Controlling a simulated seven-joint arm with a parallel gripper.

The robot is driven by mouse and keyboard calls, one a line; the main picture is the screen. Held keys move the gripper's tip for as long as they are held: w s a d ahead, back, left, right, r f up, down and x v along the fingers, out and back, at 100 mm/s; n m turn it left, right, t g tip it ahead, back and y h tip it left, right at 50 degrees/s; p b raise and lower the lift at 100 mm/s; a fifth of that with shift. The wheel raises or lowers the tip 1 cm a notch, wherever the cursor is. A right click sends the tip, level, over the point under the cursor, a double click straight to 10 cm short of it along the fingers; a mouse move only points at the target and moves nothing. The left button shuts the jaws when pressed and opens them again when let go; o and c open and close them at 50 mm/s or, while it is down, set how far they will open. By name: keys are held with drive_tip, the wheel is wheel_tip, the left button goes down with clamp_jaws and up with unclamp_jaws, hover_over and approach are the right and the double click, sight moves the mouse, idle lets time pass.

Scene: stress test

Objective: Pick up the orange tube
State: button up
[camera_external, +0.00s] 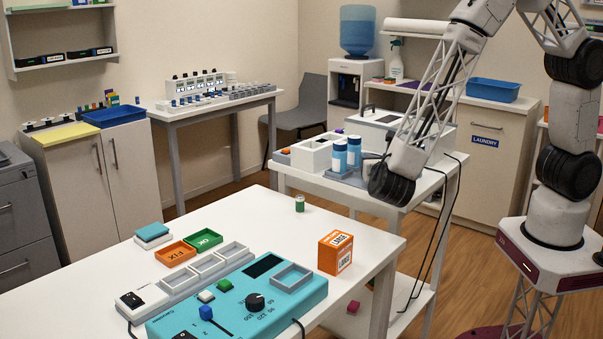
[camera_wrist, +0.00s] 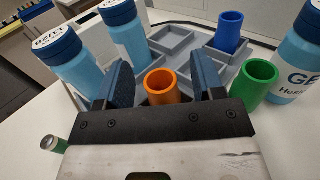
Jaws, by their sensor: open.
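The orange tube (camera_wrist: 162,84) stands upright in the wrist view, between the two dark blue finger pads of my gripper (camera_wrist: 162,82). The fingers are apart, with a visible gap on either side of the tube. The tube's lower part is hidden by the black gripper body. In the external view my gripper (camera_external: 371,156) is at the grey tray on the white side table, just right of the blue bottles. I cannot make out the orange tube in that view.
Light-blue bottles (camera_wrist: 85,75) stand close on the left, another bottle (camera_wrist: 298,65) on the right. A green tube (camera_wrist: 254,80) and blue tube (camera_wrist: 229,32) stand near the right finger. The grey tray (camera_wrist: 178,42) lies behind. A small green vial (camera_wrist: 52,143) is lower left.

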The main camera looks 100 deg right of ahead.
drive_tip(key=shift+c, duration=0.3)
drive_tip(key=c, duration=0.9)
drive_tip(key=shift+r, duration=0.1)
drive_tip(key=shift+c, duration=0.2)
wheel_tip(320, 180, up, 10)
idle(0.3)
idle(1.1)
